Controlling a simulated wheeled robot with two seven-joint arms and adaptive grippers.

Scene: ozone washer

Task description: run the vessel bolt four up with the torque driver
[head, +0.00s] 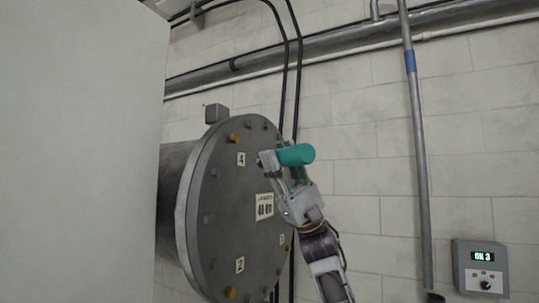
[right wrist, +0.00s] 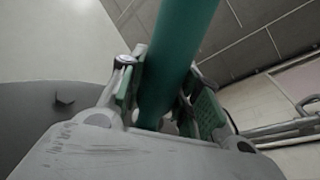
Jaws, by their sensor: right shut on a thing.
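The grey round vessel lid (head: 215,200) stands upright in the head view. Vessel bolt four (head: 234,138) is the yellow-orange head by the label 4 (head: 241,159) near the lid's top. My right gripper (head: 294,168) is shut on the teal torque driver (head: 297,155), to the right of bolt four and in front of the lid. The driver's grey nose end (head: 266,160) points left toward the lid and shows apart from bolt four. In the right wrist view the driver's teal body (right wrist: 175,60) sits between both fingers. My left gripper is not in view.
Another yellow bolt (head: 230,292) sits by the label 2 (head: 240,265). A torque plate (head: 265,205) is mid-lid. A control box (head: 480,268) with a lit display, apparently OK 3, hangs at right. A pale panel (head: 80,150) fills the left. Pipes (head: 415,120) run along the wall.

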